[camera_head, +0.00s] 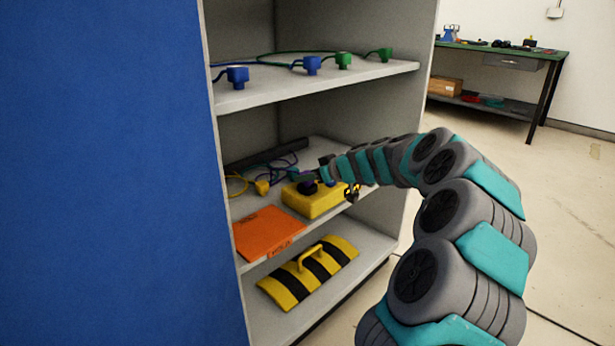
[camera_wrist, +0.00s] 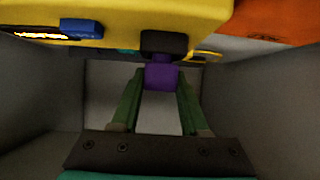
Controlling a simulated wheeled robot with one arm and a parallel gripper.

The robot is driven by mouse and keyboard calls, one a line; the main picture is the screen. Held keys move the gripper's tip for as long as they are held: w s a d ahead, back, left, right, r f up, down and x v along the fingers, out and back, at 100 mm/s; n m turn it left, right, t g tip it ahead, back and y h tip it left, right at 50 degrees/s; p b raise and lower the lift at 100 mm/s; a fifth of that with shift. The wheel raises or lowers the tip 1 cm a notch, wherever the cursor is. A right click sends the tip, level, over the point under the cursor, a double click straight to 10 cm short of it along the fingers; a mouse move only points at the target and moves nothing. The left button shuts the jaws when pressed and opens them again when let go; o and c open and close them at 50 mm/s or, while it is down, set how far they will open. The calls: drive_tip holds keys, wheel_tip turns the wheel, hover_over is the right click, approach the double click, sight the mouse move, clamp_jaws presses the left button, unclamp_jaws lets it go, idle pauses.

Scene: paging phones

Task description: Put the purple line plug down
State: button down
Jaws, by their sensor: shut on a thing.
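In the wrist view, my gripper (camera_wrist: 160,85) has its green fingers closed on the purple line plug (camera_wrist: 162,76). A black block (camera_wrist: 163,43) sits right against the plug's far side, by the yellow box (camera_wrist: 230,10); I cannot tell whether plug and block are joined. In the head view, my arm reaches into the cabinet's middle shelf, and my gripper (camera_head: 311,178) is small and dark at the yellow box (camera_head: 322,204). A dark purple-blue piece (camera_head: 308,188) shows at the box's top; its details are too small to tell.
An orange book (camera_head: 266,232) lies in front of the box on the middle shelf. A yellow plug (camera_head: 262,187) and tangled cords lie left of it. Blue plugs (camera_head: 237,76) and green plugs (camera_head: 344,61) stand on the upper shelf. A striped yellow-black object (camera_head: 310,272) lies below.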

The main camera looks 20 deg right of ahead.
drive_tip(key=shift+f+b, duration=0.35)
drive_tip(key=shift+c, duration=2.1)
unclamp_jaws()
drive_tip(key=shift+r, duration=0.1)
drive_tip(key=shift+r, duration=0.1)
